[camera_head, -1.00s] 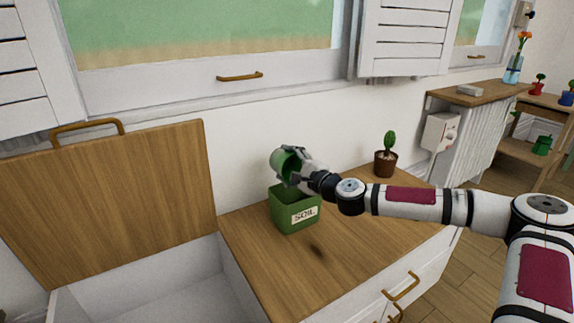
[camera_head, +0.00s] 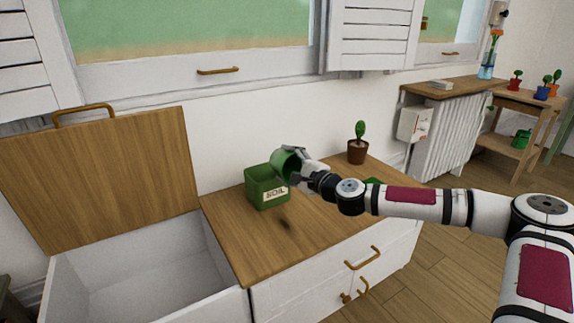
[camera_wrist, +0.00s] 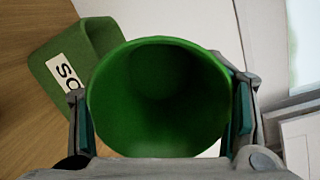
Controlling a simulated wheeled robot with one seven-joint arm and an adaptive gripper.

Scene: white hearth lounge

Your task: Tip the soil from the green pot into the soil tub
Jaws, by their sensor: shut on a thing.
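The green pot (camera_head: 284,163) is held tilted in my gripper (camera_head: 298,166). In the wrist view I look into the green pot (camera_wrist: 160,95); its inside is bare green, with no soil visible. My gripper's fingers (camera_wrist: 160,112) are shut on the pot's opposite sides. The soil tub (camera_head: 266,190), a square green box with a white "SOIL" label, stands upright on the wooden counter. The pot is at the tub's upper right; I cannot tell whether they touch. The tub also shows left of the pot in the wrist view (camera_wrist: 48,65). The tub's contents are hidden.
A potted cactus (camera_head: 359,145) stands at the counter's back right. A dark patch (camera_head: 286,223) marks the wooden counter (camera_head: 270,245). A green thing (camera_head: 373,181) is partly hidden by my arm. The open bin (camera_head: 150,265) lies left, its wooden lid (camera_head: 100,180) raised.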

